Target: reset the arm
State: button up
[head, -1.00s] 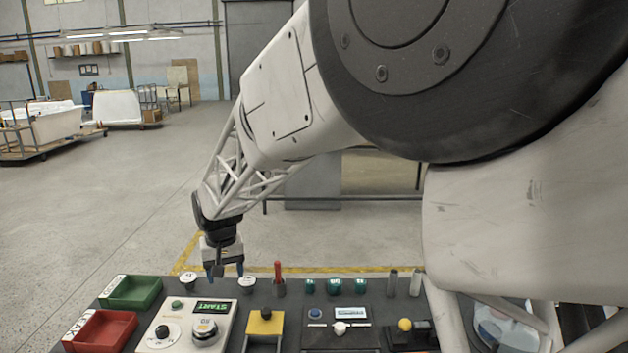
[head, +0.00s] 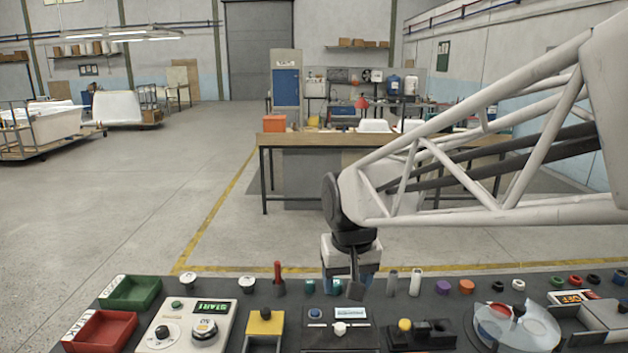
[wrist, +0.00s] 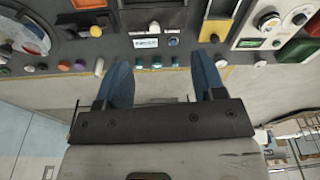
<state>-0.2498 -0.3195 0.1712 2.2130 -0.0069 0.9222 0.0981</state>
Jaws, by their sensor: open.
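My gripper (head: 351,284) hangs at the far edge of the dark bench in the head view, pointing down, behind the white-knobbed panel. Its two blue fingers stand apart with nothing between them, as the wrist view (wrist: 165,85) also shows. My arm reaches in from the right of the head view. Several green domed buttons lie along the bench edge, and one of them (wrist: 154,63) shows between the fingers in the wrist view. The fingers partly hide what is behind them in the head view.
The dark bench (head: 265,345) holds a green tray (head: 130,292), a red tray (head: 100,331), a START panel (head: 187,325), a yellow-topped stand (head: 265,322), a red-handled peg (head: 278,276), grey cylinders (head: 416,282) and a round dish (head: 515,325). Open floor lies beyond; a worktable (head: 330,140) stands farther back.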

jog(key=s+d+f+m, duration=0.1)
jog(key=s+d, duration=0.5)
jog(key=s, duration=0.3)
jog(key=s+d+f+m, duration=0.1)
jog(key=s+d, duration=0.5)
jog(key=s, duration=0.3)
jog(key=shift+d+t+h, duration=0.25)
jog(key=shift+t+h, duration=0.05)
jog(key=shift+t, duration=0.1)
jog(key=shift+s, duration=0.1)
